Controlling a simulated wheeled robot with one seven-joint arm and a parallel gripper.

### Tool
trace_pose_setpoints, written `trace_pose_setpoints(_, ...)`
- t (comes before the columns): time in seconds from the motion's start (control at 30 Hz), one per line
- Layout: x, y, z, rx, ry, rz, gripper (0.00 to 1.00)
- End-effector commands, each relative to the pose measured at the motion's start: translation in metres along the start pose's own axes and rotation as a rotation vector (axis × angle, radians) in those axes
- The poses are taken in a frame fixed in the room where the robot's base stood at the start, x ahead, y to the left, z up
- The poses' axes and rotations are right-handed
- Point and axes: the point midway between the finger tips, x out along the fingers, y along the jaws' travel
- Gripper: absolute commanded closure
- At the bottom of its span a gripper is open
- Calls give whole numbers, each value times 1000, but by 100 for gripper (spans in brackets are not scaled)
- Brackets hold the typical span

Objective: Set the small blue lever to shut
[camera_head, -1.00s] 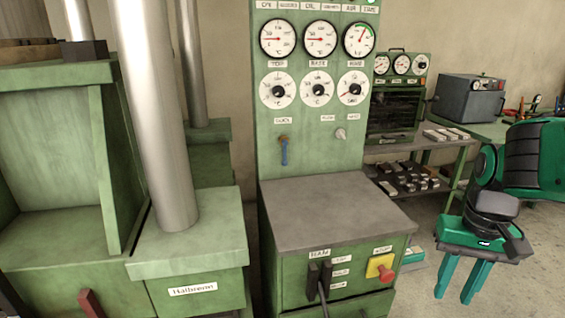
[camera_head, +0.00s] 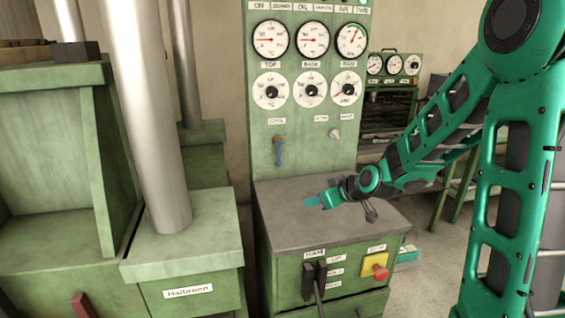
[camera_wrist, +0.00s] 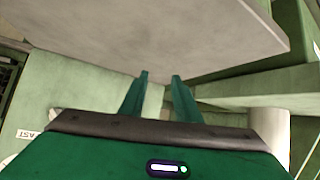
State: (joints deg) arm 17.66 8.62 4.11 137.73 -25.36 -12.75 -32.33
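The small blue lever (camera_head: 278,152) hangs straight down from a brass fitting (camera_head: 278,138) on the green upright panel, at its lower left, in the head view. My gripper (camera_head: 315,201) is in front of the panel, over the grey desk top, lower and to the right of the lever and apart from it. In the wrist view, the two green fingers of my gripper (camera_wrist: 160,76) stand apart with nothing between them. I cannot make out the blue lever in the wrist view.
A white knob (camera_head: 334,133) sits right of the lever, below gauges and dials (camera_head: 311,90). The grey desk top (camera_head: 285,225) juts out below. Its front carries a black lever (camera_head: 315,285) and a red button (camera_head: 381,273). A thick metal column (camera_head: 150,120) stands left.

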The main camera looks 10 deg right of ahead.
Motion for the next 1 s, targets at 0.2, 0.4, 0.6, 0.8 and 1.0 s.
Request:
trace_pose_setpoints(0.2,60,-12,-62,-14,330,-9,70)
trace_pose_setpoints(0.4,81,2,-95,57,551,72,70)
trace_pose_setpoints(0.6,86,17,-103,114,643,143,70)
trace_pose_setpoints(0.8,92,20,-111,121,661,155,70)
trace_pose_setpoints(1.0,112,25,-126,120,661,154,70)
